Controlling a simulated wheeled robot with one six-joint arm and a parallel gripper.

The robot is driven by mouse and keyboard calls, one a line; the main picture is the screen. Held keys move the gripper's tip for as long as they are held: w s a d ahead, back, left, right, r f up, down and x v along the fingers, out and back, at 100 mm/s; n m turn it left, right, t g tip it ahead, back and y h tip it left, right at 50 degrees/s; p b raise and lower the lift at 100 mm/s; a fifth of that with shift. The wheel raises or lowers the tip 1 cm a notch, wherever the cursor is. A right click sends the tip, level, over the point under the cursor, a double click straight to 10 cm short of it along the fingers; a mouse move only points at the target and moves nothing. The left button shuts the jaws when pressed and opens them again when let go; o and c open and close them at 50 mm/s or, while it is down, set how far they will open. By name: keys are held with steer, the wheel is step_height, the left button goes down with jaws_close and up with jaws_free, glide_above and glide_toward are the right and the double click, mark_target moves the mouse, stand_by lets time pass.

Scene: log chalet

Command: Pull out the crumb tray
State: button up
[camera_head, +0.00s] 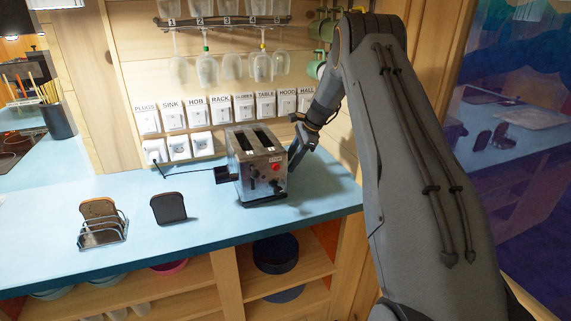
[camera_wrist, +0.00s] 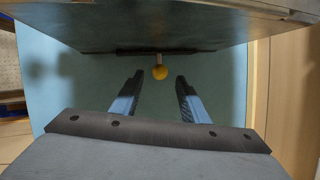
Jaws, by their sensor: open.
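The toaster (camera_head: 245,168), a steel box with two top slots and a red button, stands upright on the blue counter. In the wrist view its metal side (camera_wrist: 150,25) fills the top. The crumb tray shows as a thin dark strip (camera_wrist: 110,51) low on that side, with a yellow round knob (camera_wrist: 160,72) sticking out from it. My gripper (camera_wrist: 159,84) is open and empty, its two fingers pointing toward the knob, one on either side of its line. The knob looks just at or beyond the fingertips; no contact shows. In the head view my gripper (camera_head: 299,150) is at the toaster's right side.
A toast rack (camera_head: 102,236) holding bread and a dark slice (camera_head: 168,208) stand to the left on the counter (camera_head: 210,222). Labelled switches (camera_head: 225,110) line the wall behind, with glasses hanging above.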

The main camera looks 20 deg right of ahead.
steer(key=shift+p+x, duration=0.45)
steer(key=shift+x, duration=1.15)
steer(key=shift+a, duration=0.1)
jaws_close()
